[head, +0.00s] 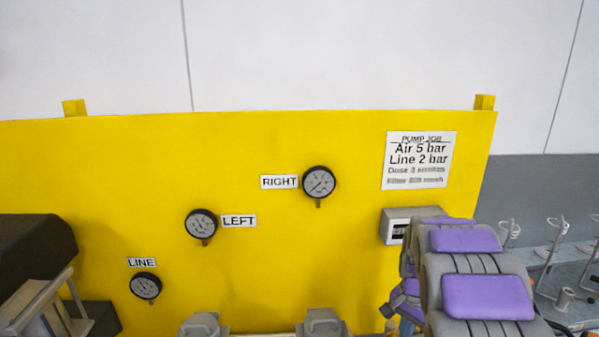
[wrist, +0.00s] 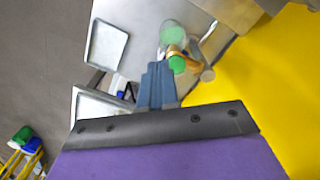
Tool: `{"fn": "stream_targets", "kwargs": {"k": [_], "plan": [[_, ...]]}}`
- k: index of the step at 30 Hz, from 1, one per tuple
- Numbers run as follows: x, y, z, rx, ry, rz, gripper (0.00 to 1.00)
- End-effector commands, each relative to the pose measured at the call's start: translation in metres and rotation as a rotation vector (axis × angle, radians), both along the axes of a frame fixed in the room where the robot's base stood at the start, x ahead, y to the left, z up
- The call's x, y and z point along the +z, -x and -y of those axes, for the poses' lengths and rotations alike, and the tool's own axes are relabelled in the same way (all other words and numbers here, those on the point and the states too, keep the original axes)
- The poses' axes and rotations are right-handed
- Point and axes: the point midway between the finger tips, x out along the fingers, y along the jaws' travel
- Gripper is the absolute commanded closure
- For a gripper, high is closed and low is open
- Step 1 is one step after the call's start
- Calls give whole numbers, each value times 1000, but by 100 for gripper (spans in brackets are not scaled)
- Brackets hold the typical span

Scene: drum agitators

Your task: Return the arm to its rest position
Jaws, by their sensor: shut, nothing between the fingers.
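My arm, grey with purple pads, rises at the lower right of the head view, in front of the yellow panel (head: 270,240). My gripper (wrist: 157,72) shows in the wrist view as blue-grey fingers beyond a dark edge. The fingers are together with nothing between them.
A grey box (head: 397,226) on the panel is partly behind my arm. Gauges, including the RIGHT gauge (head: 319,181), hang on the panel. Metal stirrers (head: 553,240) stand to the right. The wrist view shows trays (wrist: 106,45) and a green-topped item (wrist: 173,32) near the fingers.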

Motion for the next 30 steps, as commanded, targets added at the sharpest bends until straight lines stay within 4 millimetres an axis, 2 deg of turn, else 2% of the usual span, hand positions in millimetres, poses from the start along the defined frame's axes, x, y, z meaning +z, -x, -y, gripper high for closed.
{"fn": "stream_targets", "kwargs": {"k": [6,15,22,27,30], "plan": [[26,60,-36,154,-3,-19,100],[43,153,-79,379,-27,-55,100],[41,228,-107,565,-51,-81,100],[31,284,-121,708,-70,-99,100],[25,311,-127,779,-80,-108,100]]}}
